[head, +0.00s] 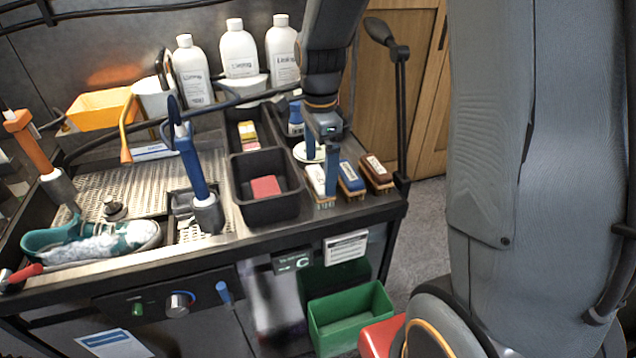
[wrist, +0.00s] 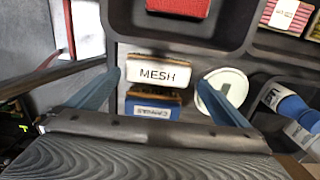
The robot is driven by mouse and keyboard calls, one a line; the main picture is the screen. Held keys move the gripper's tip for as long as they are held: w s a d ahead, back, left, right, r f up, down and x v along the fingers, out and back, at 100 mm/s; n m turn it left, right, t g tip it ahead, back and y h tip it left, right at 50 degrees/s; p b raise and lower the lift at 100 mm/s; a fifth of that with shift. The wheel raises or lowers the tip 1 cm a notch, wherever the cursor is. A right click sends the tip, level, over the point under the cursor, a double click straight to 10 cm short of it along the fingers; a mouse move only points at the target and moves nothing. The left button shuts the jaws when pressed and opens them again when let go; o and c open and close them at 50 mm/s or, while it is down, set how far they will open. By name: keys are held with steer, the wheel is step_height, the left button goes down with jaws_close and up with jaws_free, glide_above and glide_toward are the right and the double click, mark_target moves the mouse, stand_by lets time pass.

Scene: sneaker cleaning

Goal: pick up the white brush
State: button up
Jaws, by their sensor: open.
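The white brush (head: 317,180), labelled MESH in the wrist view (wrist: 158,76), stands at the right end of the bench top, bristles down. A blue brush (head: 350,176) labelled CANVAS is right beside it, also in the wrist view (wrist: 153,110). A brown brush (head: 376,171) stands farther right. My gripper (head: 320,170) is open above the white brush. In the wrist view its blue fingers (wrist: 160,78) appear on either side of the white brush, with a gap at each end. I cannot tell how far down the fingertips reach.
A black bin with a red block (head: 265,187) stands just left of the brushes. A round white dish (wrist: 222,91) lies close to my right finger in the wrist view. White bottles (head: 239,50) stand behind. A sneaker (head: 95,240) lies at left, and a green crate (head: 350,318) is below.

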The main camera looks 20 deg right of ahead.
mark_target(319, 177)
steer(key=shift+s+a+f+p, duration=0.15)
steer(key=shift+f+p, duration=0.25)
steer(key=shift+f, duration=0.8)
steer(key=shift+s+f+p, duration=0.1)
steer(key=shift+f+p, duration=0.3)
steer(key=shift+f, duration=0.8)
steer(key=c, duration=1)
steer(key=shift+r, duration=0.1)
step_height(319, 177, up, 10)
steer(key=shift+f+b, duration=0.1)
steer(key=shift+b, duration=1)
